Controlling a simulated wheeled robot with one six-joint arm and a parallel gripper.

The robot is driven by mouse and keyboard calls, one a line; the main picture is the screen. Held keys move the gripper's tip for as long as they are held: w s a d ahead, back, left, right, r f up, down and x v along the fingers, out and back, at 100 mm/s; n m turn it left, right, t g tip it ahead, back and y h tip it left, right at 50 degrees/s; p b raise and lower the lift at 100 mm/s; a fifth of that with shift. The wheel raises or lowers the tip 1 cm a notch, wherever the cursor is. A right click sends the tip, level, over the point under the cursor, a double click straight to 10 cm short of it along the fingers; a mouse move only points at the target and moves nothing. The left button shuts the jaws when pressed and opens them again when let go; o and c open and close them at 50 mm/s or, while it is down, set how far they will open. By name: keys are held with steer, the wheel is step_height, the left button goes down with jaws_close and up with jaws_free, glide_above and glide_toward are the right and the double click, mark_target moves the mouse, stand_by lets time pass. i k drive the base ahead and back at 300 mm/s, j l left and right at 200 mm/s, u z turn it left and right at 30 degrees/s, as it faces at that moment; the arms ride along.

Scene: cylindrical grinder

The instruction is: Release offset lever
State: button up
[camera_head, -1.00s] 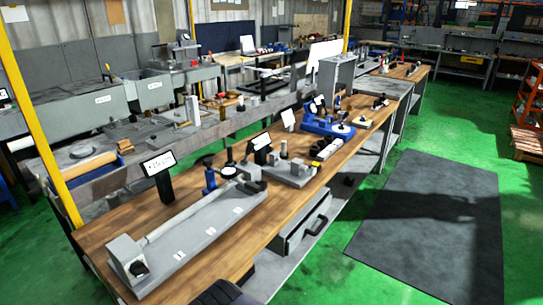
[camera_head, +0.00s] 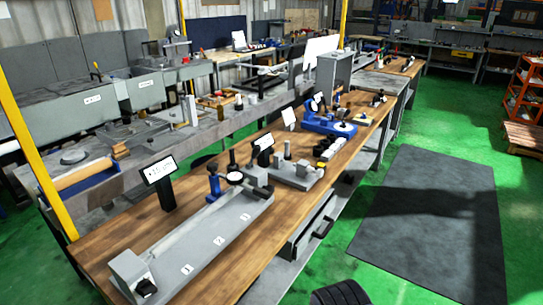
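I cannot pick out the offset lever with certainty. On the wooden bench stands a long grey fixture (camera_head: 205,245) numbered 1, 2 and 3, with an end block (camera_head: 132,272) at its near end. A blue stand (camera_head: 214,184) and a round dial (camera_head: 235,177) are at its far end. Further along is a smaller grey fixture (camera_head: 297,174) with an upright post. Behind it is a blue device (camera_head: 325,121) with a round plate. Small levers on these are too small to tell.
A small display (camera_head: 160,171) stands on the wooden bench (camera_head: 120,235). A drawer (camera_head: 310,228) with a black handle is below the bench. A dark mat (camera_head: 425,215) lies on the open green floor to the right. A yellow post (camera_head: 35,155) rises behind the bench at left.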

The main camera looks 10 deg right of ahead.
mark_target(257, 149)
steer(key=i, duration=1)
steer(key=l+z, duration=0.05)
steer(key=l, duration=0.05)
